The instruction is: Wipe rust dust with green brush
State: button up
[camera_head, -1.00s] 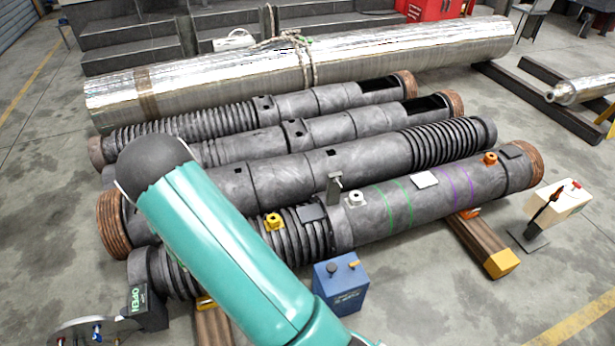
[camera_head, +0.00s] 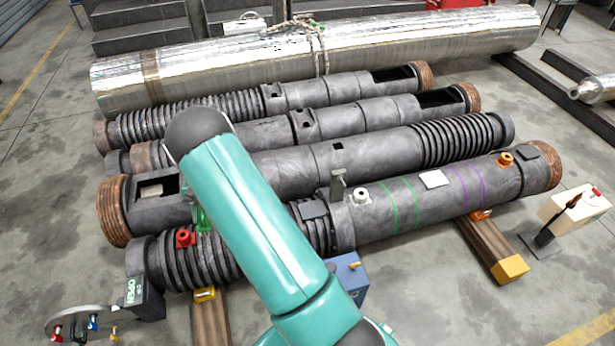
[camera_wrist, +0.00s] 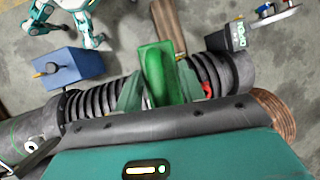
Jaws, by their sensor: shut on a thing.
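In the wrist view my gripper (camera_wrist: 160,82) is shut on the green brush (camera_wrist: 154,56), over the ribbed end of the front barrel. In the head view a small green part, likely the brush (camera_head: 203,217), shows left of my arm, near the gap between the two front barrels; my arm hides most of it. The front barrel (camera_head: 385,212) is dark grey, with green and purple bands. The barrel behind it (camera_head: 290,166) has an open window near its copper-coloured left end. I cannot pick out rust dust or tell whether the brush touches a barrel.
A red knob (camera_head: 185,238) stands on the front barrel's ribbed part. A bracket (camera_head: 338,186) and a white knob (camera_head: 361,195) stand on the same barrel. A blue box (camera_head: 350,272) is in front. Floor shows at front right.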

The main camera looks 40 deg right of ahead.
jog(key=w+d+f+m+t, duration=0.2)
jog(key=d+f+m+t, duration=0.15)
jog(key=d+m, duration=0.6)
jog(key=w+d+f+m+t, duration=0.3)
jog(key=d+f+m, duration=0.2)
jog(key=d+m, duration=0.5)
jog(key=s+d+f+m+h, duration=0.25)
jog(key=d+m, duration=0.25)
jog(key=d, duration=0.3)
jog(key=s+d+f+m+h, duration=0.2)
jog(key=d+f+m, duration=0.1)
jog(key=d+m, duration=0.3)
jog(key=s+d+f+m+h, duration=0.2)
jog(key=d+m, duration=0.3)
jog(key=d, duration=0.4)
notch_tip(320, 180, down, 6)
jog(key=shift+f, duration=0.2)
jog(key=shift+f, duration=0.15)
jog(key=shift+f, duration=1.35)
jog(key=shift+f, duration=1)
